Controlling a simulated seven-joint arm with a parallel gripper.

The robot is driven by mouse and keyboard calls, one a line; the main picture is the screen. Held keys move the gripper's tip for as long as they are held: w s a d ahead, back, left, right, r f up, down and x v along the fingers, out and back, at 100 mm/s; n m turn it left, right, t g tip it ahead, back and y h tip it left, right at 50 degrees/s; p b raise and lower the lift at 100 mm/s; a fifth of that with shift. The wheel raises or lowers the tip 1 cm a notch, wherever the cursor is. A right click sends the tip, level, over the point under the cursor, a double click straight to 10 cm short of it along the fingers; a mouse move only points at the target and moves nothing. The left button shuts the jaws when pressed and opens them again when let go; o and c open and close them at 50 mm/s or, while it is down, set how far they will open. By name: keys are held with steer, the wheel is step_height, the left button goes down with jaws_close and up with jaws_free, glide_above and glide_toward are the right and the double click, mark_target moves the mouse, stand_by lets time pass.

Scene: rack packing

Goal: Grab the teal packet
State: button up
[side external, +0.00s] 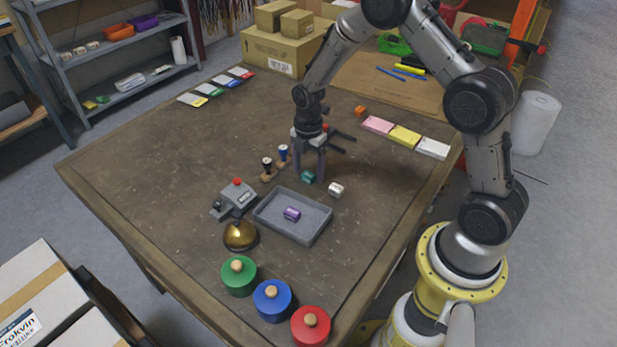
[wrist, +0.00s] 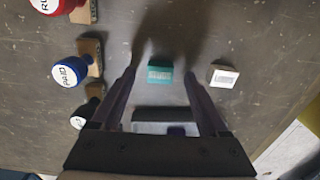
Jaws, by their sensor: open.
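The teal packet (side external: 307,176) lies on the brown table, just behind the grey tray (side external: 262,213). In the wrist view the teal packet (wrist: 159,75) sits beyond the fingertips, roughly centred between them. My gripper (side external: 308,178) points down over the packet with its fingers apart. In the wrist view my gripper (wrist: 160,72) is open and empty. Whether the fingertips are level with the packet or above it is hard to tell. A purple packet (side external: 292,214) lies in the tray.
A white packet (side external: 336,190) lies close to the right of the teal one. Stamps (side external: 267,168) stand to the left. A grey device (side external: 234,199), a brass bell (side external: 240,236) and coloured round pots (side external: 272,300) are nearer the front.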

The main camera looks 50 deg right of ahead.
steer(key=shift+f, duration=0.55)
jaws_close()
steer(key=shift+r, duration=0.15)
